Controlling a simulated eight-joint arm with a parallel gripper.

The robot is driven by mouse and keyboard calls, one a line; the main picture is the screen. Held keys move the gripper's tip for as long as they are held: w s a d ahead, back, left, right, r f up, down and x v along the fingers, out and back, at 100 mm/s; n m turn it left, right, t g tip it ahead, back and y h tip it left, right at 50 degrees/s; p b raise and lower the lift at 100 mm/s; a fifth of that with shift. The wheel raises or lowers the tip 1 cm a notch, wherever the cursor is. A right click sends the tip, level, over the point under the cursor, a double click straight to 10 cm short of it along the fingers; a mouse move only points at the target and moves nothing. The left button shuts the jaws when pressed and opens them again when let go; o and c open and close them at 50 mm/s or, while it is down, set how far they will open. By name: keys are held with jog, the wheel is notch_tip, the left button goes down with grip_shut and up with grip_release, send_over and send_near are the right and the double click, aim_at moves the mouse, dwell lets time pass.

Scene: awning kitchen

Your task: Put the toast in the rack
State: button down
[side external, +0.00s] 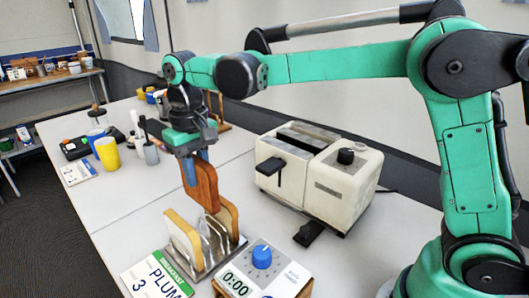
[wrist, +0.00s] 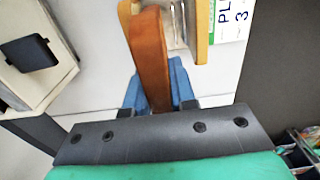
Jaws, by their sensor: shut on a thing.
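My gripper (side external: 190,170) is shut on a brown slice of toast (side external: 205,187), held upright with its fingers pointing down. In the wrist view the toast (wrist: 149,55) stands between the blue fingers (wrist: 153,88). The metal rack (side external: 216,240) is on the table just below, with a pale slice (side external: 182,238) upright at its near-left end and another tan slice (side external: 229,214) towards its far-right side. The held toast overlaps the top of that tan slice in the side view; whether they touch is unclear. In the wrist view a tan slice (wrist: 203,30) stands right of the toast, apart from it.
A cream toaster (side external: 318,175) with a dark lever stands right of the rack. A timer with a blue knob (side external: 262,257) and a PLUM 3 card (side external: 156,277) flank the rack's front. A yellow cup (side external: 107,154) and other items are farther back left. The table's left-middle is clear.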

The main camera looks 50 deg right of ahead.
jog(key=shift+s+a+f, duration=0.1)
jog(key=shift+a+f, duration=0.05)
jog(key=shift+f, duration=1.45)
jog(key=shift+s+a+f, duration=0.1)
jog(key=shift+a+f, duration=0.1)
jog(key=shift+f, duration=1.35)
jog(key=shift+a+f, duration=0.15)
jog(key=shift+f, duration=1.45)
jog(key=shift+c, duration=2.1)
grip_release()
jog(key=shift+r, duration=0.1)
notch_tip(320, 180, up, 7)
